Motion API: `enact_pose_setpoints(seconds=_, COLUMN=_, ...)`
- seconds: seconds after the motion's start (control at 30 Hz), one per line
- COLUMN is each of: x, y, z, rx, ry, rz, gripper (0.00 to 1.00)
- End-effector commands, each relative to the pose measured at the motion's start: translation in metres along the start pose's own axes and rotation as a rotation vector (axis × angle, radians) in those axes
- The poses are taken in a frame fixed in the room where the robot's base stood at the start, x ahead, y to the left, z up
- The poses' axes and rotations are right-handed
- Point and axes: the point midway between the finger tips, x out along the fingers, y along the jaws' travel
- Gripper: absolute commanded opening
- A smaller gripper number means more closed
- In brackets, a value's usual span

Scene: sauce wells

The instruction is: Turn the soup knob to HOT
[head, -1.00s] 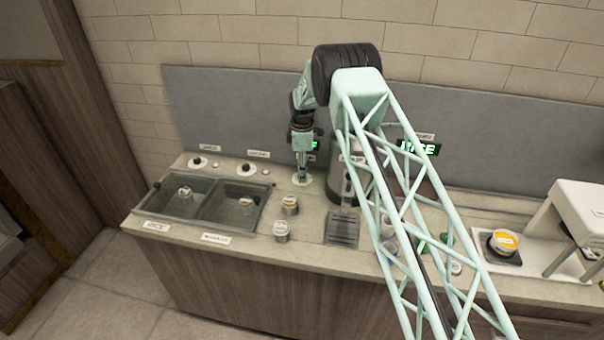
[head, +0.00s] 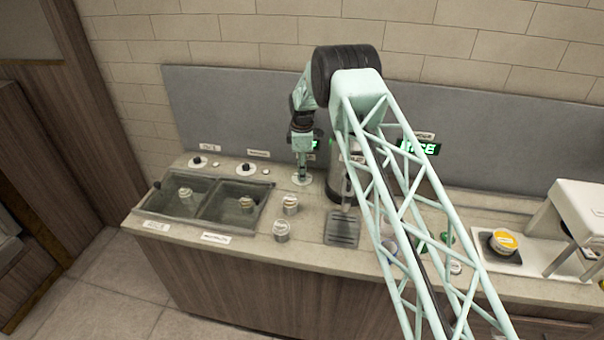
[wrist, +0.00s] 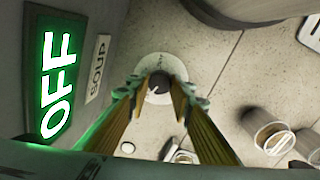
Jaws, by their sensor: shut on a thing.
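The soup knob (wrist: 161,96) is dark with a white pointer mark, on a round white dial plate (wrist: 158,62) on the counter. My gripper (wrist: 157,86) has its fingers on both sides of the knob, shut on it. In the head view my gripper (head: 302,174) points straight down at the dial plate (head: 301,181). A lit green display (wrist: 58,82) reads OFF, beside a SOUP label (wrist: 97,68) on the wall panel. The dial's lettering is mostly hidden by the fingers.
Two more knobs (head: 197,162) (head: 246,169) stand to the left, behind the sunken wells (head: 160,202). Jars (head: 290,204) (head: 282,230) stand in front. A metal soup pot (head: 338,182) is close on the right, partly behind my arm. The back panel (head: 240,110) is close behind.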

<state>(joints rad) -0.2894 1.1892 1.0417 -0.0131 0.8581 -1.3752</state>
Motion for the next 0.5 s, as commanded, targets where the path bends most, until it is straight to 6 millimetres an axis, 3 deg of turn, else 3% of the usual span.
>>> enact_pose_setpoints(seconds=0.5, x=0.0014, y=0.0005, z=-0.0006, rx=0.194, ry=-0.010, rz=0.002, gripper=0.10)
